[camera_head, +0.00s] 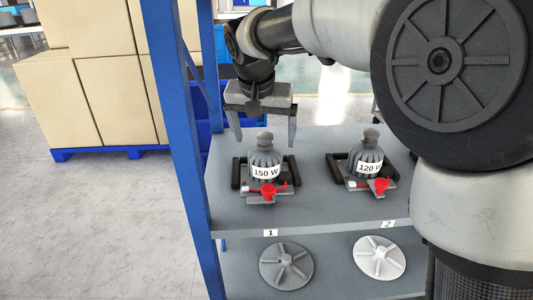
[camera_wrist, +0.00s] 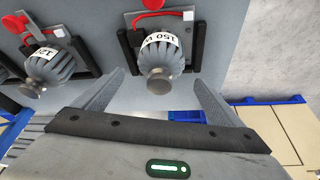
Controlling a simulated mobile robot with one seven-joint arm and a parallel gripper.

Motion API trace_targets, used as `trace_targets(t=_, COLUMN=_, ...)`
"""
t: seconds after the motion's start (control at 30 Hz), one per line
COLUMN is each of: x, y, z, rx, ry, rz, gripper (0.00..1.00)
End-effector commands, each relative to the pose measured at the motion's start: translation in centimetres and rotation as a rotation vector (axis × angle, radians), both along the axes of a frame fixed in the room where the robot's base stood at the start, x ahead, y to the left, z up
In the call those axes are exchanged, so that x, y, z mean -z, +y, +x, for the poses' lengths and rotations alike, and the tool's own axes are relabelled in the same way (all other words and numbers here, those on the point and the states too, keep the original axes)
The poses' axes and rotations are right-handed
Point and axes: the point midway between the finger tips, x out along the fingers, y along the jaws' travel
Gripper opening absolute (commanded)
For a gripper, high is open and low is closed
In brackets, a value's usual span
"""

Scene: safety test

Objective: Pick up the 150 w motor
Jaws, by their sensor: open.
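The 150 W motor (camera_head: 264,158) stands upright in its black-sided holder on the shelf spot marked 1. It is grey and ribbed with a knob on top, a white "150 W" label and a red part at its front. It also shows in the wrist view (camera_wrist: 161,58), just beyond the fingers. My gripper (camera_head: 265,138) is open above the motor, with one finger toward each side of its top knob. In the wrist view my gripper (camera_wrist: 159,85) has nothing between its fingers. I cannot tell whether a finger touches the motor.
A similar 120 W motor (camera_head: 369,160) stands to the right at spot 2. A blue shelf post (camera_head: 180,130) rises close on the left. A grey disc (camera_head: 286,266) and a white disc (camera_head: 379,258) lie on the lower shelf (camera_head: 330,278). Cardboard boxes (camera_head: 62,103) stand at the left.

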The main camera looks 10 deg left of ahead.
Motion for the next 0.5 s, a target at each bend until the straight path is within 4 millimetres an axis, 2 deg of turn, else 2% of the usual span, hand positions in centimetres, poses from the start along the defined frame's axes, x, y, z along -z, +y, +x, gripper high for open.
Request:
trace_targets(t=0.37, x=3.4, y=0.0, z=1.4, rx=0.001, ry=0.001, rz=-0.001, gripper=0.91)
trace_targets(t=0.5, x=5.4, y=0.1, z=2.4, rx=0.001, ry=0.001, rz=-0.001, gripper=0.91)
